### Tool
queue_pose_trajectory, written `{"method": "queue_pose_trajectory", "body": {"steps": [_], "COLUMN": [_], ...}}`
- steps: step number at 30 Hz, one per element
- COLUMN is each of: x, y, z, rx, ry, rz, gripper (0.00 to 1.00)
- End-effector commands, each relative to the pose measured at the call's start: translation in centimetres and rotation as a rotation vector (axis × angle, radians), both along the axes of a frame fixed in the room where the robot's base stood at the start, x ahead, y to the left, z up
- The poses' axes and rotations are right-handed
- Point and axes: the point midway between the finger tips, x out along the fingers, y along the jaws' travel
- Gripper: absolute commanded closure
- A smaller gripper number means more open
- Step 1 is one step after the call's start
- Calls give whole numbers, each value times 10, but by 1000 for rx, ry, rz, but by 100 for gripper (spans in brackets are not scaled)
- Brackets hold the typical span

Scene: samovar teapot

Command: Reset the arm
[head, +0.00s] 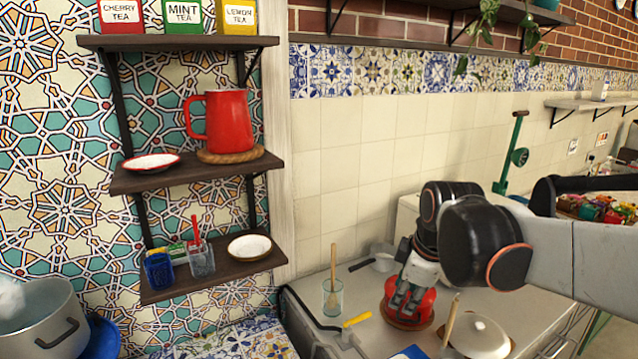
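My arm (570,250) reaches in from the right edge, with its dark wrist joints bent downward. My gripper (403,302) points down at a red teapot (425,306) on the counter. The teapot stands on a round wooden coaster (402,322). The fingers overlap the teapot in this view and hide part of it. I cannot tell whether they touch it, or whether they are open or shut.
A glass with a wooden stick (333,297), a yellow-handled tool (357,320) and a white lidded pot (480,338) stand near the gripper. Left shelves hold a red jug (227,120), plates and cups. A steaming pot (40,320) is lower left.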

Motion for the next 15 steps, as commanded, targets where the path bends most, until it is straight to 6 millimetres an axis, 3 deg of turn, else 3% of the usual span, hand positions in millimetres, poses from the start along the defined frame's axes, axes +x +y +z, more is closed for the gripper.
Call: {"method": "queue_pose_trajectory", "body": {"steps": [1,8,15], "x": [-17,-81,-139], "y": [-3,-13,-21], "z": [3,5,-9], "rx": [26,169,348], "ry": [-14,-79,-144], "rz": [-74,-430,-777], "gripper": [67,67,67]}}
